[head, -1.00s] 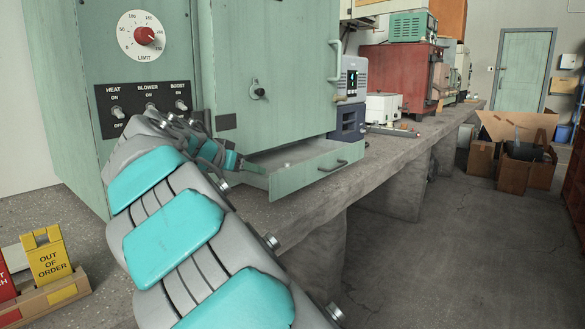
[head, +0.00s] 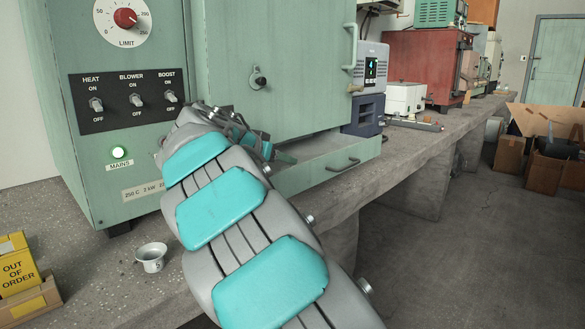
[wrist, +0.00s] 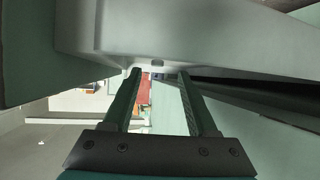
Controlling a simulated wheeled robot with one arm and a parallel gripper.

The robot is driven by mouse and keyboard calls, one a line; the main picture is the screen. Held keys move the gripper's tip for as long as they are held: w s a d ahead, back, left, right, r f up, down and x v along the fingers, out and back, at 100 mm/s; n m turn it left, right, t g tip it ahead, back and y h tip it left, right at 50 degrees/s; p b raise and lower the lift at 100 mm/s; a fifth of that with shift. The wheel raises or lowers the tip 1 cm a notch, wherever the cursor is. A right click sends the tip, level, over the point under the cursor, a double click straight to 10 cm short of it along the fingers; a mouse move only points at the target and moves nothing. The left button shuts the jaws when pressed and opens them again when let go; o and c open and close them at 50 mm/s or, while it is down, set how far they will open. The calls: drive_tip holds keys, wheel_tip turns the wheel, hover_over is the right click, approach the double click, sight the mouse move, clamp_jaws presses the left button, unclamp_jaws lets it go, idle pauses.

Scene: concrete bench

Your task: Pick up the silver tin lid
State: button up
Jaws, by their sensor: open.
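I cannot make out a silver tin lid for certain in either view. A small silver cup-like piece (head: 151,257) stands on the bench at the lower left, apart from my gripper; I cannot tell whether it is the lid. My gripper (head: 282,157) is at the pale green drawer (head: 335,168) under the cabinet door, partly hidden behind my own arm. In the wrist view my gripper (wrist: 158,73) is open, its two fingers apart with nothing seen between them. A pale surface lies close beyond the fingertips.
The green oven cabinet (head: 150,190) with switches and a lit lamp fills the left. A yellow out-of-order sign (head: 18,268) stands at the lower left. The concrete bench (head: 400,160) runs back to the right, with a blue-grey instrument (head: 370,75) and a red cabinet (head: 420,65) on it.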

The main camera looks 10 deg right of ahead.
drive_tip(key=x, duration=0.4)
drive_tip(key=shift+s+d, duration=0.1)
drive_tip(key=shift+d, duration=0.1)
clamp_jaws()
idle(0.3)
